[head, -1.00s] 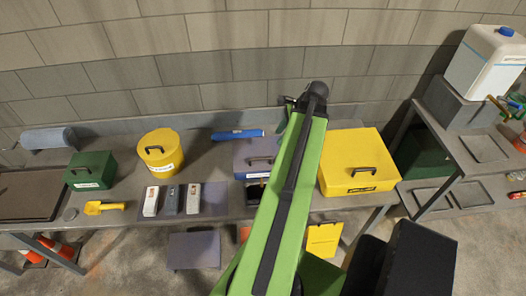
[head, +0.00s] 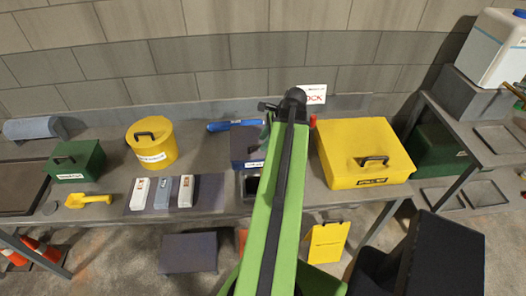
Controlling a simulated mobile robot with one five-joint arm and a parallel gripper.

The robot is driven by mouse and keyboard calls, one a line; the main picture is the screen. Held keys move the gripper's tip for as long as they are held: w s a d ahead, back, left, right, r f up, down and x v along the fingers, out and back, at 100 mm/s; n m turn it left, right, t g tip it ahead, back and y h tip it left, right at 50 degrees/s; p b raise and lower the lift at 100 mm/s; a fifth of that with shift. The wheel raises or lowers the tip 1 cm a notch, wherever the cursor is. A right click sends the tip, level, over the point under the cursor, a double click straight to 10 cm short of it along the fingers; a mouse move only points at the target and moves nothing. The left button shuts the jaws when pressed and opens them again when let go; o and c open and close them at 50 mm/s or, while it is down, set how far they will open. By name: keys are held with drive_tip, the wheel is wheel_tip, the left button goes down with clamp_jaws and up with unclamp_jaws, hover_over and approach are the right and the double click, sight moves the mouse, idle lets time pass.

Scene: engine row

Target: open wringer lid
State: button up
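Several lidded containers stand on the grey bench. None has a label I can read as wringer, so I cannot tell which lid is meant. The large yellow box (head: 343,152) right of my arm has a dark handle on its closed top. The round yellow canister (head: 152,144) and the green box (head: 76,160) at left also have handles and look closed. A dark blue box (head: 243,147) is partly hidden by my arm. My gripper (head: 287,107) is at the dark far end of my green arm, over the back of the bench; its fingers are not clear.
A blue cylinder (head: 232,126) lies behind the blue box. Three small upright cases (head: 163,192) and a yellow scoop (head: 89,200) sit at the left front. A white jug (head: 490,50) stands on the right shelf. A yellow floor sign (head: 327,242) stands below the bench.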

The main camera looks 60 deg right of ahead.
drive_tip(key=shift+w+f, duration=0.25)
drive_tip(key=shift+f, duration=0.3)
clamp_jaws()
drive_tip(key=shift+a, duration=0.2)
idle(0.9)
